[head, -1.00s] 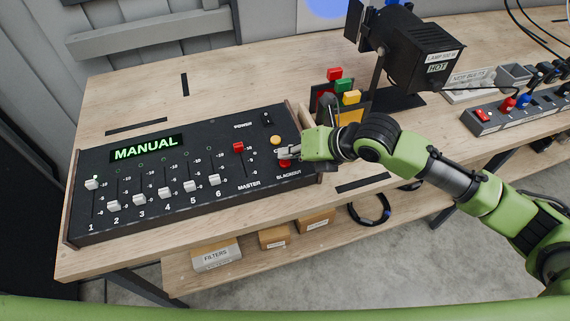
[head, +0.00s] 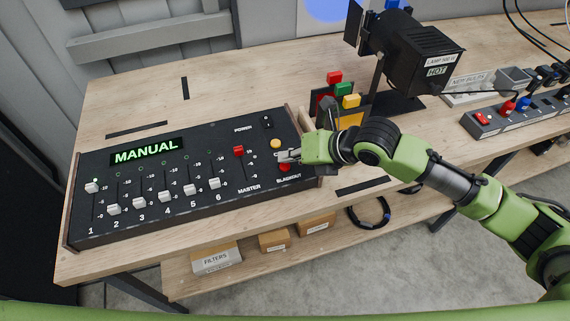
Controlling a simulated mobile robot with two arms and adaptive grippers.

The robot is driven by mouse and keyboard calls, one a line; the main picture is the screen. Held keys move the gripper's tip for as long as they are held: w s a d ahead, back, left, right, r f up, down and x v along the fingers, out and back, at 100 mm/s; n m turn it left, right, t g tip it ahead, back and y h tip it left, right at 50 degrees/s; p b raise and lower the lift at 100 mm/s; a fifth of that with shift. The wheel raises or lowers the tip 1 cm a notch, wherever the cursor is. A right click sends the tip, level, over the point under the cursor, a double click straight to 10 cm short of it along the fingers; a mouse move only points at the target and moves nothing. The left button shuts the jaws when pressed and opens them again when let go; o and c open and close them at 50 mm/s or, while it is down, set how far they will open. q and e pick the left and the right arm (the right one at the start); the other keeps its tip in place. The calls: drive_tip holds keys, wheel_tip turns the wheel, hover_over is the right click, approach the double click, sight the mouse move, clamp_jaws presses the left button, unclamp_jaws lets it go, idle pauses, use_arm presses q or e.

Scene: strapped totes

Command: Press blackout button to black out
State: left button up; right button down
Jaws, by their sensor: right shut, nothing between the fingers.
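The black lighting console (head: 120,215) lies on the wooden bench, its green display (head: 146,151) reading MANUAL. The red blackout button (head: 285,168) is at the console's right end, above the BLACKOUT label, and partly hidden by my gripper. My right gripper (head: 283,156) is shut and empty, its fingertips over the console right at the upper edge of the button. I cannot tell whether they touch it. A round yellow-orange button (head: 275,143) sits just above the fingertips. My left gripper is not in view.
A red master fader (head: 239,151) and several white faders (head: 190,189) are left of the gripper. A black lamp (head: 412,50) marked HOT stands behind my right arm. A power strip (head: 510,112) lies at right. Bare bench (head: 140,85) lies behind the console.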

sight(287, 167)
drive_tip(key=shift+f, duration=0.2)
drive_tip(key=shift+f, duration=0.2)
drive_tip(key=shift+f+b, duration=0.3)
drive_tip(key=shift+f, duration=0.15)
idle(1.0)
drive_tip(key=shift+r+p, duration=0.8)
drive_tip(key=shift+r, duration=0.05)
drive_tip(key=shift+r, duration=0.1)
wheel_tip(287, 167, up, 5)
drive_tip(key=p, duration=0.4)
drive_tip(key=shift+p, duration=0.35)
drive_tip(key=shift+s, duration=0.1)
